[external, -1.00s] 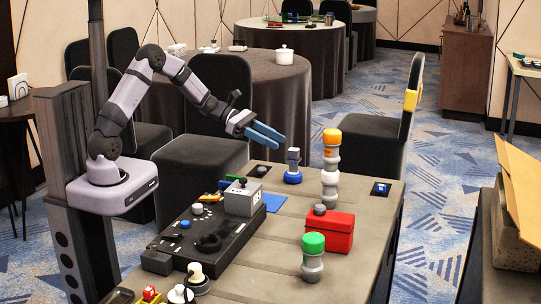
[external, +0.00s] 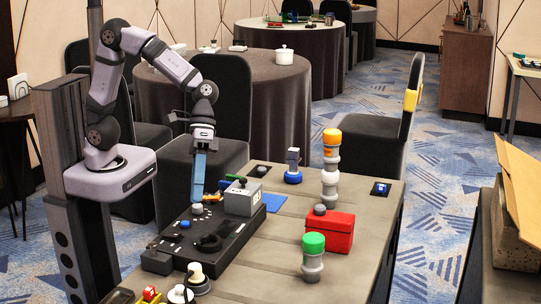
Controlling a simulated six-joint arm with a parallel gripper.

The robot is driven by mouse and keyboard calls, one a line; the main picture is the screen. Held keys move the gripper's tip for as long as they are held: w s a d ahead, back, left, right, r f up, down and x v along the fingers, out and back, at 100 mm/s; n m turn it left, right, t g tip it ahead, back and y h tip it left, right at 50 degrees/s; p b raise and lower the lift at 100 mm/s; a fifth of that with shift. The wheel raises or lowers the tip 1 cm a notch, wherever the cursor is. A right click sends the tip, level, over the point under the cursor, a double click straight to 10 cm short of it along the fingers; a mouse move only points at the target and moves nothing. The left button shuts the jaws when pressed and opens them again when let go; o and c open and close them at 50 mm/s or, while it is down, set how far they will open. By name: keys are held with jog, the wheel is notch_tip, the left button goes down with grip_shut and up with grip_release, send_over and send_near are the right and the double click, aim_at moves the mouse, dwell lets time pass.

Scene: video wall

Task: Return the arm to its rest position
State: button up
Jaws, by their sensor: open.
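My gripper (external: 198,190) hangs straight down on my bent arm, its blue fingers over the back left part of the black panel (external: 225,245). Seen from the side, the two fingers overlap. The gripper is open and nothing shows between the fingers. The fingertips are just above or beside a small grey knob (external: 197,209) on the panel; I cannot tell whether they touch it. My arm rises from its base on the column at the left, folded with the elbow high.
A grey box (external: 243,198) sits on the panel, right of my fingers. A red box (external: 328,232), a green-topped stack (external: 313,258) and an orange-topped stack (external: 331,170) stand on the table's right. A blue-based piece (external: 293,167) stands at the back. The table's middle strip is clear.

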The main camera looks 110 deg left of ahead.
jog(key=s+d+f+m+g+y, duration=0.1)
jog(key=s+d+f+m+y, duration=0.15)
jog(key=s+m, duration=0.45)
jog(key=s+a+f+y+b, duration=0.45)
jog(key=s+a+f, duration=0.35)
jog(key=a+f, duration=0.35)
notch_tip(320, 180, up, 19)
jog(key=p, duration=1.6)
jog(key=shift+w+g+h+p, duration=0.3)
jog(key=shift+w+h+p, duration=0.1)
